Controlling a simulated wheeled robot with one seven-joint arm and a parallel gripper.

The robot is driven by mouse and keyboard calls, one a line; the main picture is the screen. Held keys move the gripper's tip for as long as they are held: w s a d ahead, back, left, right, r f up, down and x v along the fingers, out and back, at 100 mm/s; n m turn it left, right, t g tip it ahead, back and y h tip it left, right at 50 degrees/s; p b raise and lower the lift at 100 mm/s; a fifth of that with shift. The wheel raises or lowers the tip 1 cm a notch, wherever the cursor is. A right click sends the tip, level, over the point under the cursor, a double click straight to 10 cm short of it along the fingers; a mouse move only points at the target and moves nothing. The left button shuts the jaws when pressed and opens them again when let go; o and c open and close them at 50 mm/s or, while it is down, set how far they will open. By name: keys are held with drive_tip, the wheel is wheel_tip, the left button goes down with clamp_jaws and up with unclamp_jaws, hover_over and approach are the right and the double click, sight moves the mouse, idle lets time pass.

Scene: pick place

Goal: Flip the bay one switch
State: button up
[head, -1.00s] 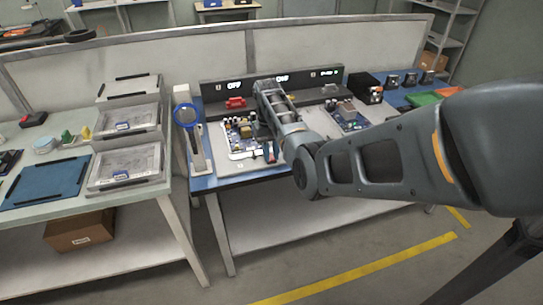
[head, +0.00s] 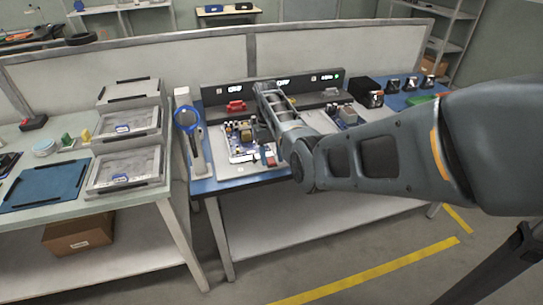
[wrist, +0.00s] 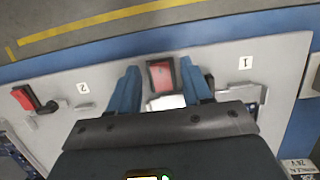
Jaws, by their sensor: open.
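A red rocker switch (wrist: 161,76) in a dark frame sits on the light bench plate in the wrist view, beside the label "1" (wrist: 245,62). My gripper (wrist: 163,84) is open, with its two blue fingers on either side of this switch. I cannot tell whether a finger touches it. A second red switch (wrist: 23,98) lies at the left, near the label "2" (wrist: 83,88). In the head view, the bay one board (head: 238,145) lies on the blue bench, and my arm hides part of the middle bay. The bay one display (head: 235,86) is lit, apparently reading OFF.
A dark panel (head: 217,99) with several displays stands behind the bays; a green light (head: 337,76) shows at its right. A red part (head: 236,105) sits before it. A handheld tool with a blue ring (head: 187,118) stands at the bench's left edge.

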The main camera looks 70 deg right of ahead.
sight(270, 159)
drive_tip(key=v, duration=0.8)
drive_tip(key=shift+b, duration=0.35)
drive_tip(key=shift+s+f, duration=0.1)
